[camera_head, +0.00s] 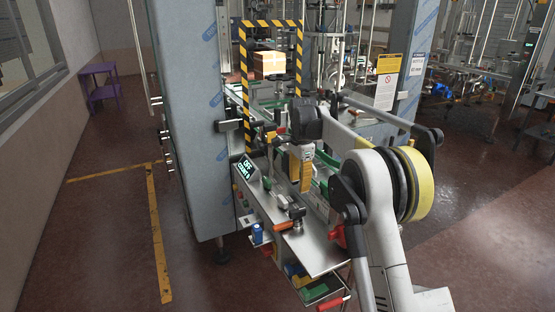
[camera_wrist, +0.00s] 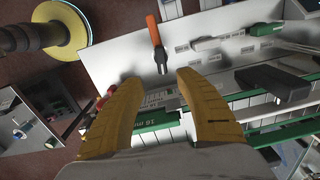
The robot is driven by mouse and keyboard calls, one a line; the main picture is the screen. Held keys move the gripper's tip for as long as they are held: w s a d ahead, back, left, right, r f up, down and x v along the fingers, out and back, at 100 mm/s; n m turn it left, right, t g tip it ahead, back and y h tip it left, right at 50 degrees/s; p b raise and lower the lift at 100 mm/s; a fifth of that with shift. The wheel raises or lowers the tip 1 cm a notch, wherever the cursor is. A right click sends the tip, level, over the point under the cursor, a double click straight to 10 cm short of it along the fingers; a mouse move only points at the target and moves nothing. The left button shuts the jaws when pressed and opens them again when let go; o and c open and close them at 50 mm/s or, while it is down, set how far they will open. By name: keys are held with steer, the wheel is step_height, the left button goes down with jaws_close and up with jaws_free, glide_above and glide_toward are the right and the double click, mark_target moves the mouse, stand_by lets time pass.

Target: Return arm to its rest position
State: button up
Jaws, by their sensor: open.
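My gripper (camera_head: 302,180) hangs from my arm over the steel worktable (camera_head: 322,262) of the machine. In the wrist view, the two yellow fingers of my gripper (camera_wrist: 158,85) are spread apart with nothing between them. Their tips are near an orange-handled tool (camera_wrist: 153,30), which lies on the light panel beyond them. My arm is bent, with its elbow at the right of the head view. Part of the table beneath the gripper is hidden by my arm.
A small display (camera_head: 247,168) stands at the table's left end. A yellow-black striped frame (camera_head: 242,60) rises behind, with a carton (camera_head: 269,63) inside. A grey machine column (camera_head: 195,110) stands close at left. Bins (camera_head: 315,290) sit under the table. Floor at left is clear.

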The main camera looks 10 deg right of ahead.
steer(key=s+r+n+t+b, duration=0.2)
steer(key=s+r+n, duration=0.25)
steer(key=s, duration=0.55)
steer(key=s+r+n+t+b, duration=0.25)
steer(key=s+r, duration=0.25)
steer(key=s, duration=0.5)
steer(key=s+f+n+t+b, duration=0.1)
steer(key=s+f+n, duration=0.3)
steer(key=s, duration=0.6)
steer(key=s+f+n+t+b, duration=0.1)
steer(key=s+f+n, duration=0.3)
steer(key=s+f, duration=0.3)
steer(key=s, duration=0.4)
steer(key=shift+s+f+b, duration=0.15)
steer(key=shift+f+b, duration=0.15)
steer(key=shift+f, duration=0.05)
steer(key=shift+t, duration=0.25)
steer(key=shift+c, duration=0.2)
